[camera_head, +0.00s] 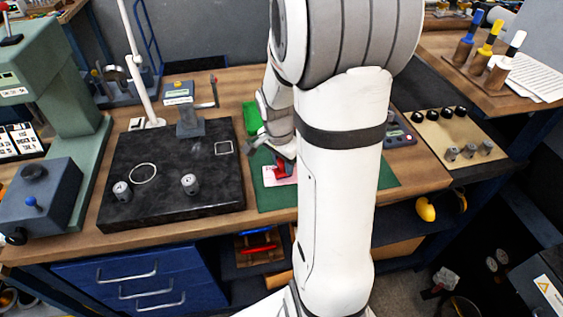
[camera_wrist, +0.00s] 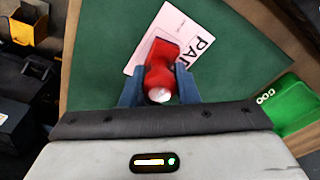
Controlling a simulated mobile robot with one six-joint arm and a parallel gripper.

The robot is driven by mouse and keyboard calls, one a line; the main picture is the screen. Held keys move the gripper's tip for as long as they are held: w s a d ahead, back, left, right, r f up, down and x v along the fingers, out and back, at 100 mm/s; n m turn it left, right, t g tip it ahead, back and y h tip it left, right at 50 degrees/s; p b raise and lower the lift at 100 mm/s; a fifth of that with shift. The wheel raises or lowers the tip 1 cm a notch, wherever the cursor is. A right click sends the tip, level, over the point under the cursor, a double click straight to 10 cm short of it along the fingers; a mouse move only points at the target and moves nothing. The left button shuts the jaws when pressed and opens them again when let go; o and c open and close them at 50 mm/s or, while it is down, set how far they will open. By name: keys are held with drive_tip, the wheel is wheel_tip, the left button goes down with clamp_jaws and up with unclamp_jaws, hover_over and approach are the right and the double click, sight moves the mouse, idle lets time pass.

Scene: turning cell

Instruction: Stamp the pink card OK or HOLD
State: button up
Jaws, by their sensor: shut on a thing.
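My gripper (camera_wrist: 159,92) is shut on a red stamp (camera_wrist: 160,72), with one blue finger on each side of it. In the head view the red stamp (camera_head: 283,168) shows low below my gripper, at the card. The pale pink card (camera_wrist: 178,30) lies on a green mat (camera_wrist: 110,40), partly covered by the stamp. Printed letters, of which "PA" can be read, show beside the stamp. The card also shows in the head view (camera_head: 272,177). I cannot tell whether the stamp touches the card. A green object (camera_wrist: 290,103) with white marks is at the right.
A black plate (camera_head: 165,205) with small metal cylinders (camera_head: 190,184) is left of the mat. A beige board (camera_head: 440,128) with knobs and cylinders is to the right. My arm hides much of the mat in the head view.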

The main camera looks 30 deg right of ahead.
drive_tip(key=shift+s+f+b, duration=0.1)
drive_tip(key=shift+f+b, duration=0.5)
drive_tip(key=shift+b, duration=0.1)
idle(1.7)
drive_tip(key=shift+r, duration=0.1)
drive_tip(key=shift+r+p, duration=2.35)
drive_tip(key=shift+r, duration=1.15)
drive_tip(key=shift+f, duration=0.1)
